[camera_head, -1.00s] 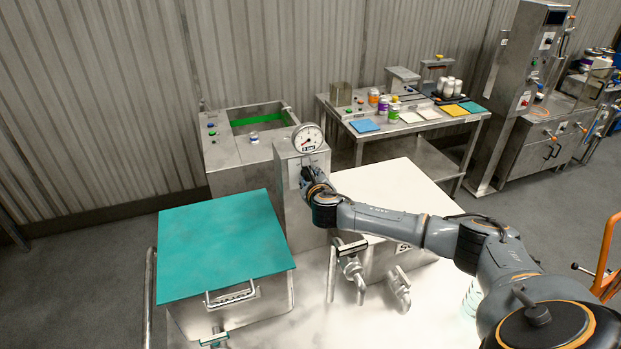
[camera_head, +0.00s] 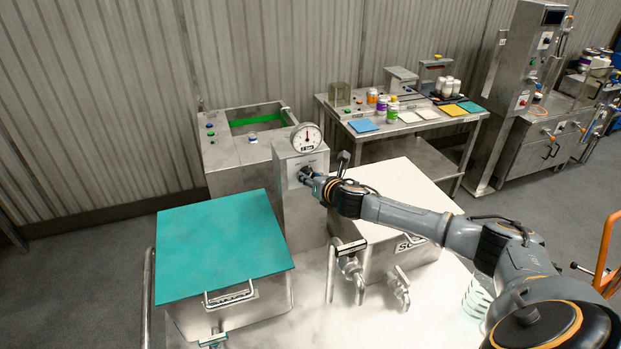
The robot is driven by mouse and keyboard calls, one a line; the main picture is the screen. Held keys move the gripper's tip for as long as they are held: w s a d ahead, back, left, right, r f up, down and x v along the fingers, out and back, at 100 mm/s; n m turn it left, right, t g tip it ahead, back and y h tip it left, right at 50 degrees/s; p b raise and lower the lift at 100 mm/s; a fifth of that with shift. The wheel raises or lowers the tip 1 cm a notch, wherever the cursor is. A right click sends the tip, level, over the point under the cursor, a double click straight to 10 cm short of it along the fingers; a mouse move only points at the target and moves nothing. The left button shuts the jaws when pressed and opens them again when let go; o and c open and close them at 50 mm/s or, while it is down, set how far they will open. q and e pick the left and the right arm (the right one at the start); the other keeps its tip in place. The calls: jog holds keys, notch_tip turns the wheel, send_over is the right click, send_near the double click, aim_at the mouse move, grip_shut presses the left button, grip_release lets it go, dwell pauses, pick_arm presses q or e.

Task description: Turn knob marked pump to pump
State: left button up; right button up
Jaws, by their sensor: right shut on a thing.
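The pump knob sits on the front panel of a steel control box (camera_head: 303,222), under a round white gauge (camera_head: 306,138). My right gripper (camera_head: 306,175) is at that panel, shut on the knob. Most of the knob is hidden by the fingers, and its marking is too small to read. The right arm reaches in from the lower right, over the white-lidded tank. My left gripper is not in view.
A teal-lidded tank (camera_head: 222,242) stands left of the box, and a white-lidded tank (camera_head: 392,200) stands right of it. Taps and pipes (camera_head: 352,268) stick out in front. A side table (camera_head: 425,122) with jars stands behind. White mist covers the front surface.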

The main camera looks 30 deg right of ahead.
jog(key=shift+m, duration=0.3)
dwell(0.4)
jog(key=o, duration=1.2)
jog(key=shift+c, duration=0.2)
jog(key=v, duration=1.2)
